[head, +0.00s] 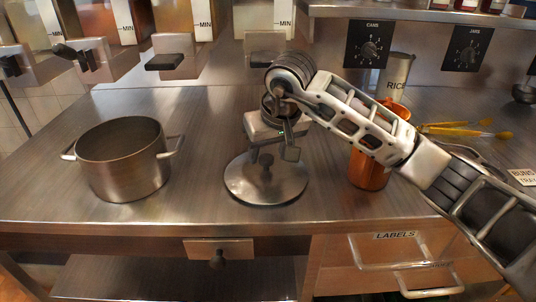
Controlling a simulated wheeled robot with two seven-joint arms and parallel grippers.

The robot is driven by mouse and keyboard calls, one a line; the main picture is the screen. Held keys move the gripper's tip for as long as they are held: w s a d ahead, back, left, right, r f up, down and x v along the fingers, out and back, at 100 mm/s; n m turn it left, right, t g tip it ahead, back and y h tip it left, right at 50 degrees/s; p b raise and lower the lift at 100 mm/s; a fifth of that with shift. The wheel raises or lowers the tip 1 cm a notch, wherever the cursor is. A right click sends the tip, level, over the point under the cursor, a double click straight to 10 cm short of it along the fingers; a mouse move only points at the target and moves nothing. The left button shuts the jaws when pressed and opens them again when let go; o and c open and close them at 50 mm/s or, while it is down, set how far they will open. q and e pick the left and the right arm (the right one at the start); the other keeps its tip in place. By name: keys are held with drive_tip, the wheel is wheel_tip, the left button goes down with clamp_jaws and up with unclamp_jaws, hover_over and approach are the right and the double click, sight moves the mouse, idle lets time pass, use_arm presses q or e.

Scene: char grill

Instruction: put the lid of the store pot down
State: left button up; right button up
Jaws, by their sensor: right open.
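The pot lid (266,188) is a round steel disc with a small dark knob (266,165) on top. It appears to lie flat, knob up, on the steel counter, right of the pot. The store pot (122,168) is a steel pot with two side handles, and it stands open on the left of the counter. My right gripper (274,152) is open just above the lid, with its fingers pointing down around or just over the knob. I cannot tell whether a finger touches the knob. My left gripper is out of view.
A copper container (369,172) stands behind my right arm, with a canister marked RICE (398,70) farther back. Yellow-handled tongs (465,130) lie at the right. Dispensers with levers (172,58) line the back. The counter between pot and lid is clear.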

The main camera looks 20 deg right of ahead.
drive_tip(key=v, duration=1)
drive_tip(key=shift+f, duration=0.1)
